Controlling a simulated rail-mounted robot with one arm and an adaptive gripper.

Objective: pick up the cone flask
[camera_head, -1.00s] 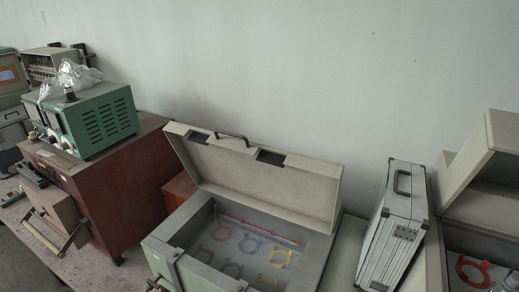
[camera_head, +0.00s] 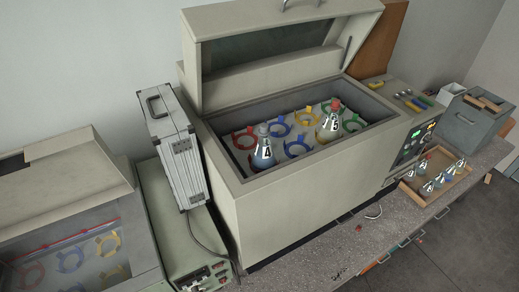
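In the head view, two cone flasks stand upright inside an open-lidded beige machine (camera_head: 290,185). One flask (camera_head: 263,152) is marked A, has dark bluish contents and a grey top, and stands at the left. The other flask (camera_head: 329,124) is marked B, has a red top and yellowish contents, and stands further right. Which flask the task means is not clear from the view. My gripper is not in view.
Coloured ring holders (camera_head: 279,126) fill the machine's basin, several of them empty. Its lid (camera_head: 275,50) stands raised behind. A grey box (camera_head: 468,122) sits at the far right.

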